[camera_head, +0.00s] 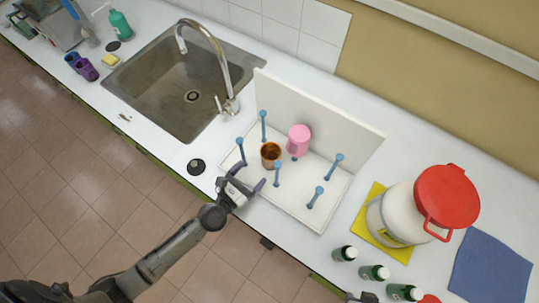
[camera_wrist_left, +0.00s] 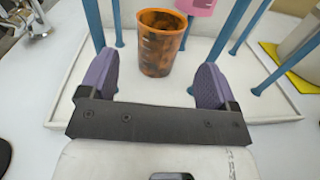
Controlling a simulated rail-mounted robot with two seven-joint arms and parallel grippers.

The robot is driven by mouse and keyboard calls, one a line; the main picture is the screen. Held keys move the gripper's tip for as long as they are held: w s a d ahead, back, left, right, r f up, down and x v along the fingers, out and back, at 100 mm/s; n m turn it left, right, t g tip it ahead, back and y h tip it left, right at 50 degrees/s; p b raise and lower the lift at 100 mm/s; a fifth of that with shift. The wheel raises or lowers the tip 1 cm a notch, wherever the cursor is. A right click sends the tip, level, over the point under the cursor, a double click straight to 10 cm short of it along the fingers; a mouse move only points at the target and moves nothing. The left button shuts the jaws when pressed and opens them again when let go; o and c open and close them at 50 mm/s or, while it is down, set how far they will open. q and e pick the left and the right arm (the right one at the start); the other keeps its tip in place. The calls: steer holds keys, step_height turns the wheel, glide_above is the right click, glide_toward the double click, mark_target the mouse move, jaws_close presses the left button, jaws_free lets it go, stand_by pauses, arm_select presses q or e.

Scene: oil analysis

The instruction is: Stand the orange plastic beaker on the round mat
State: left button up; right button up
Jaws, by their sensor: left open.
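The orange plastic beaker (camera_head: 271,155) is see-through and stands among blue pegs on the white drying rack (camera_head: 294,204). In the left wrist view the beaker (camera_wrist_left: 160,45) is upright, just beyond my fingertips and centred between them. My left gripper (camera_head: 250,176) is open and empty at the rack's front edge, pointing at the beaker; its purple fingers also show in the left wrist view (camera_wrist_left: 154,82). A dark round disc (camera_head: 196,167), which looks like the round mat, lies on the counter left of the gripper. My right gripper is not clearly seen.
Blue pegs (camera_head: 277,175) stand close around the beaker, and a pink cup (camera_head: 299,140) is behind it. The sink (camera_head: 185,94) is at the left. A red-lidded white container (camera_head: 398,218), several bottles (camera_head: 374,272) and a blue cloth (camera_head: 490,268) are at the right.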

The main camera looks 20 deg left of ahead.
mark_target(264, 160)
arm_select(q)
steer(key=shift+x, duration=1.4)
steer(key=shift+p+x, duration=0.55)
steer(key=shift+x, duration=2.1)
steer(key=shift+s+d+r, duration=0.1)
steer(key=shift+r, duration=0.05)
steer(key=shift+c, duration=0.3)
steer(key=c, duration=0.7)
